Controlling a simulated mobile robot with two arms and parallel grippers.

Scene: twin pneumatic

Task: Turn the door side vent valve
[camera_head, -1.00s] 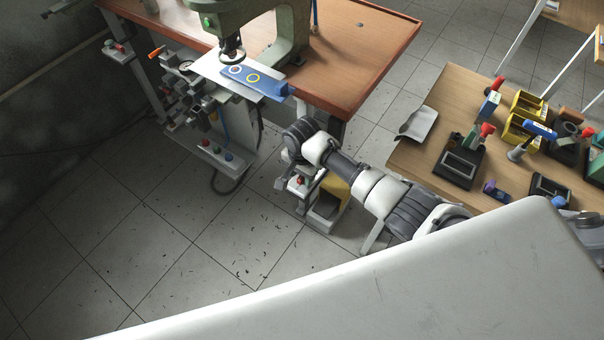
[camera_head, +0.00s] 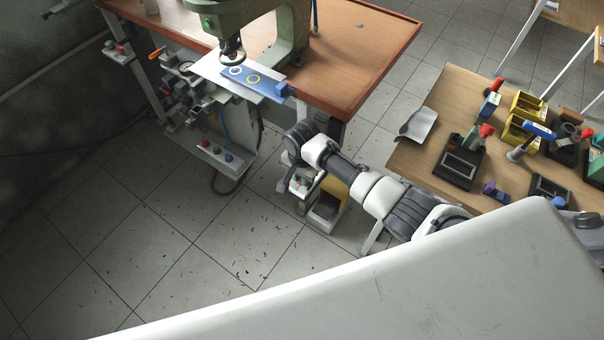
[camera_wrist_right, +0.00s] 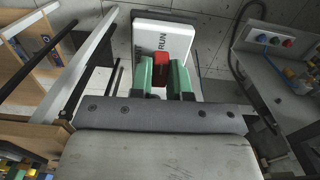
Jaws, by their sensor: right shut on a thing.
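The valve is a red handle (camera_wrist_right: 160,59) on a white plate (camera_wrist_right: 185,30) in the right wrist view. The plate carries dark lettering; "RUN" is readable, and another word is partly hidden. My right gripper (camera_wrist_right: 163,70) has green fingers, shut on the red handle from both sides. The wrist hides most of the gripper and valve there. My left gripper is not in view.
A brown-topped press bench (camera_head: 350,60) stands behind the wrist, with a blue strip on its white plate. A wooden table (camera_head: 425,160) with tools and yellow bins is at right. Tiled floor in front is open, with scattered dark bits.

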